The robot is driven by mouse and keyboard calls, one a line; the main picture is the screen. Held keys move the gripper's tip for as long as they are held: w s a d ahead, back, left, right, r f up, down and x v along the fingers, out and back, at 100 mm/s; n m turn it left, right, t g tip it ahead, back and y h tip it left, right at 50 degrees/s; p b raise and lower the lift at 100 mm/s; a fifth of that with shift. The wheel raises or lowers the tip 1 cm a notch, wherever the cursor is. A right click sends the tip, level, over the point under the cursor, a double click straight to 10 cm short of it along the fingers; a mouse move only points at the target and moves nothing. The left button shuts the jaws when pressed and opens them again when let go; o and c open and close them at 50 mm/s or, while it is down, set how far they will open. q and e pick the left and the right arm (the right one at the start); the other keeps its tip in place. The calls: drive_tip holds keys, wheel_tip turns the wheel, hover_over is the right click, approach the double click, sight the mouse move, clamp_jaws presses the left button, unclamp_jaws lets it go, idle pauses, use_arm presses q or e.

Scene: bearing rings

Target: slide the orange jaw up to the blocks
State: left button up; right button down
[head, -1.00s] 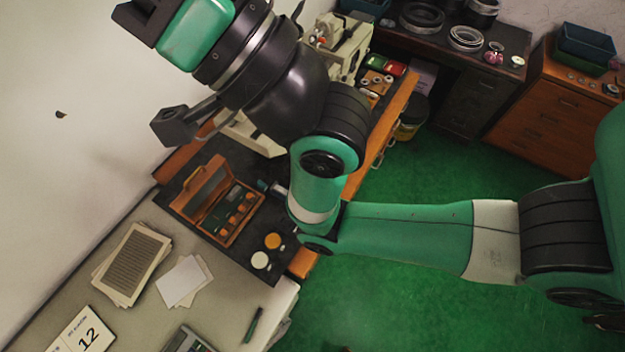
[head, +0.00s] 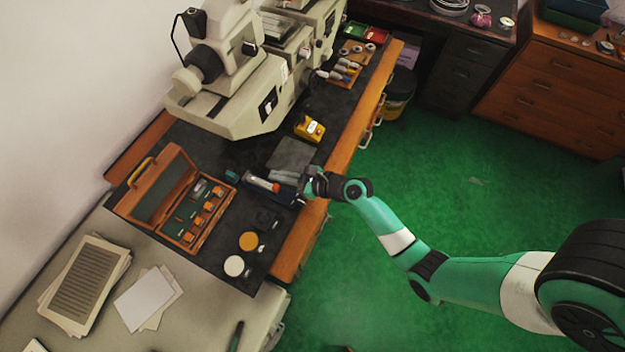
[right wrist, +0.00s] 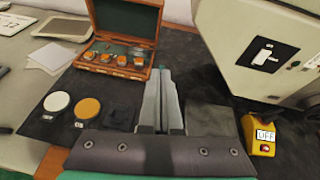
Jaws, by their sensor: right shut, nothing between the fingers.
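My right gripper (head: 303,186) is over the front part of the dark bench top, shut and empty. In the right wrist view its two grey fingers (right wrist: 161,85) lie close together and hide part of the bench. Beside its tip in the head view lies a short pale rod (head: 258,182) with an orange end (head: 276,187); I cannot tell if this is the orange jaw or whether the gripper touches it. Several orange-fronted blocks (head: 209,206) sit in an open wooden case (head: 180,244) to the left. They also show in the right wrist view (right wrist: 121,61). My left gripper is out of view.
A dark grey plate (head: 291,153) and a yellow switch box (head: 309,128) lie behind the gripper. An orange disc (head: 248,241) and a white disc (head: 234,266) lie to the front left. A large cream machine (head: 235,95) stands at the back.

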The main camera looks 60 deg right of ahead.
drive_tip(key=m+g+h+b, duration=0.1)
drive_tip(key=m+b, duration=0.1)
drive_tip(key=b, duration=0.1)
approach(278, 188)
drive_tip(key=shift+s+a+r, duration=0.1)
drive_tip(key=shift+s+r, duration=0.1)
drive_tip(key=shift+r, duration=0.25)
drive_tip(key=shift+s+a+r, duration=0.1)
drive_tip(key=shift+s+r, duration=0.1)
drive_tip(key=shift+r, duration=0.25)
drive_tip(key=shift+w+d+r, duration=0.1)
drive_tip(key=shift+d+r, duration=0.05)
drive_tip(key=shift+d, duration=0.05)
drive_tip(key=shift+w+f+b, duration=0.3)
drive_tip(key=shift+f+b, duration=0.1)
drive_tip(key=shift+f, duration=0.05)
drive_tip(key=w+f+b, duration=0.2)
drive_tip(key=b, duration=0.1)
drive_tip(key=w+f+b, duration=0.1)
drive_tip(key=w, duration=0.1)
drive_tip(key=shift+a+f+b, duration=0.2)
drive_tip(key=shift+a+b, duration=0.1)
drive_tip(key=shift+b, duration=0.1)
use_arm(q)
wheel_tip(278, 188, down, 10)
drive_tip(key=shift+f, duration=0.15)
use_arm(e)
drive_tip(key=shift+x, duration=0.85)
